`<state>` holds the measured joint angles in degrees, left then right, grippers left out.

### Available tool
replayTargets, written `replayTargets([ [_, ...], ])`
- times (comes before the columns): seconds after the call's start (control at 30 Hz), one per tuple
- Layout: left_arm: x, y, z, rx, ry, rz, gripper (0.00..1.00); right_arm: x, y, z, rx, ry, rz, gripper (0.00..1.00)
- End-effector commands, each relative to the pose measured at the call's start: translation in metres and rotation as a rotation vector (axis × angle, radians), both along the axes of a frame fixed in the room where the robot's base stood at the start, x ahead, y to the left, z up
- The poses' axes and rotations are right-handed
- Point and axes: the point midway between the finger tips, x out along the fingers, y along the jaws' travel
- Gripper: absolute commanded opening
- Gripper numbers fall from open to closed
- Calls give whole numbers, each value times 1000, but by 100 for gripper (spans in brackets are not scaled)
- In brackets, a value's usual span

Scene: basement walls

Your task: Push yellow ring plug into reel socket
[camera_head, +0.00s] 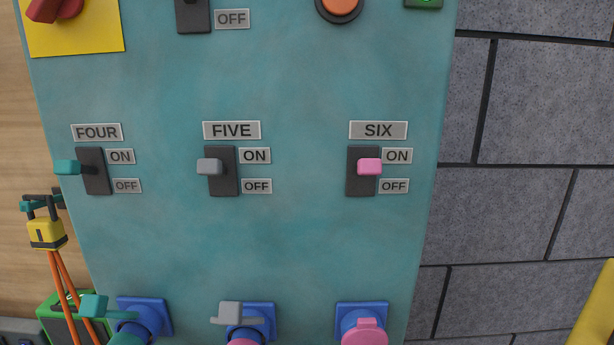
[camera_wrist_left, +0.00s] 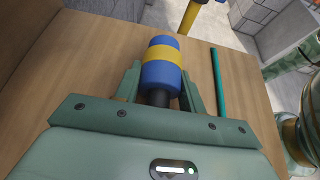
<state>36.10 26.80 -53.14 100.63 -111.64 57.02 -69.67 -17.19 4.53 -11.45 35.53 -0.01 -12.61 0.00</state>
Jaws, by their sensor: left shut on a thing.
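A blue plug with a yellow ring (camera_wrist_left: 161,72) is between the fingers of my left gripper (camera_wrist_left: 160,80) in the left wrist view. The gripper is shut on it, and a dark part of the plug shows between the fingers. It is above a wooden surface. My left gripper does not show in the head view, and my right gripper is in neither view. I cannot make out a reel socket for certain. A green-edged thing (camera_head: 47,306) shows at the lower left of the head view, partly hidden by orange cords.
A teal panel (camera_head: 290,90) with labelled switches fills the head view. Several blue fittings (camera_head: 376,309) line its lower edge. A teal rod (camera_wrist_left: 217,85) lies beside the plug on the wooden surface (camera_wrist_left: 90,50).

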Motion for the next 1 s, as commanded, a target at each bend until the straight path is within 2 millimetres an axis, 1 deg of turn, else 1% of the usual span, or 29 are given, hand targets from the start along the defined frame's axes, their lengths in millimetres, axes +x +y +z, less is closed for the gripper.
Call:
replayTargets([
  [0.03, 0, 0, 7, 0, -4, 0, 14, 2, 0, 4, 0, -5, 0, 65],
  [0.1, 0, 0, 13, 0, -4, 0, 14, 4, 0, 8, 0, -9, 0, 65],
  [0.8, 0, 0, 63, 0, -3, 0, 14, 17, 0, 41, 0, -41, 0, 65],
  [1.0, 0, 0, 66, -1, 0, 0, 14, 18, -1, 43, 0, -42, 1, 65],
])
